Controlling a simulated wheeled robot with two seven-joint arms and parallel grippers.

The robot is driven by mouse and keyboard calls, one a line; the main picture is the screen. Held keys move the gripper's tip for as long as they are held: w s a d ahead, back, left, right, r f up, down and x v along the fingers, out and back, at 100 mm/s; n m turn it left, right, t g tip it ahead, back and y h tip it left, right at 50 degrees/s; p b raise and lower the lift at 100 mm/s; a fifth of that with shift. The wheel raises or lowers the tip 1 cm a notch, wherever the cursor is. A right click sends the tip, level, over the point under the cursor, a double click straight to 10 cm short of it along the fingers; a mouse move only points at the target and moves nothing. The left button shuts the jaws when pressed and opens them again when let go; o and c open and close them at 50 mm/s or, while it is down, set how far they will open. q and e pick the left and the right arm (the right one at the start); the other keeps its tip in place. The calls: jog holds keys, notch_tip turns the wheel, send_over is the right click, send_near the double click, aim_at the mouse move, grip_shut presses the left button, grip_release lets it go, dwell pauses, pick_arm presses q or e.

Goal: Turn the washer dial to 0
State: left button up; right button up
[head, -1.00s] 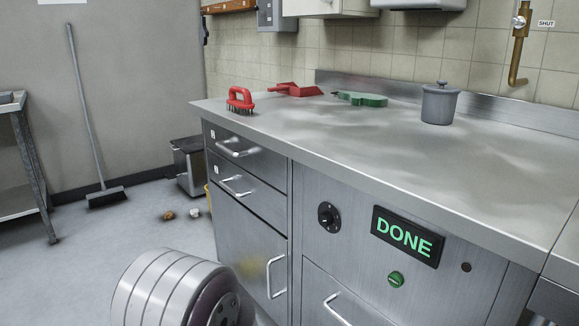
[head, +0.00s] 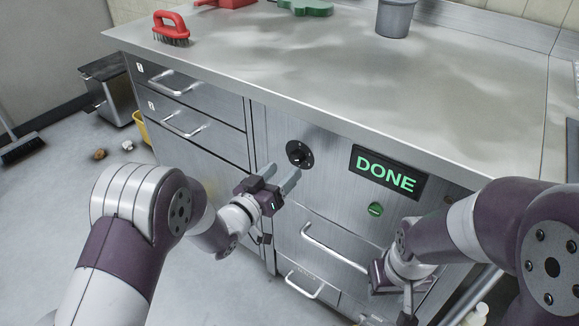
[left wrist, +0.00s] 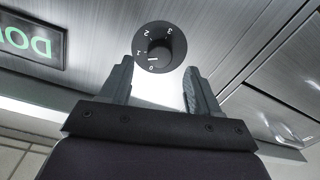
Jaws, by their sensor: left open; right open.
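The washer dial (head: 299,154) is a round black knob on the steel front panel, left of the lit green DONE display (head: 386,172). In the left wrist view the dial (left wrist: 160,48) shows white numerals 0 to 3 and a short white mark near 0 and 1; its exact setting is hard to tell. My left gripper (head: 281,176) is open just in front of and below the dial, fingers pointing at it. In the left wrist view its fingertips (left wrist: 155,68) are on either side of the dial's near edge, empty. My right gripper (head: 385,290) is open, low at the right.
A green button (head: 375,209) sits below the display. Drawer handles (head: 180,82) and a bar handle (head: 334,246) stick out from the front. On the counter (head: 270,70) are a red brush (head: 171,28) and a grey pot (head: 396,16). Open floor lies at the left.

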aim_at(294, 161)
pick_arm(q)
jog(key=x, duration=0.4)
jog(key=shift+w+d+b, duration=0.25)
jog(key=shift+w+b, duration=0.1)
jog(key=c, duration=1)
jog(key=shift+c, duration=0.2)
jog(key=shift+r+n+p, duration=0.15)
jog(key=shift+n+p, duration=0.95)
jog(key=n+p, duration=0.2)
jog(key=n, duration=0.1)
jog(key=shift+n+p, duration=0.3)
jog(key=shift+p, duration=0.05)
jog(key=n+p, duration=0.2)
jog(key=n, duration=0.2)
jog(key=shift+g+p, duration=0.3)
jog(key=shift+p, duration=0.05)
jog(key=shift+n+p, duration=0.55)
jog(key=shift+n, duration=0.25)
jog(key=shift+s+n, duration=0.1)
jog(key=shift+n, duration=0.2)
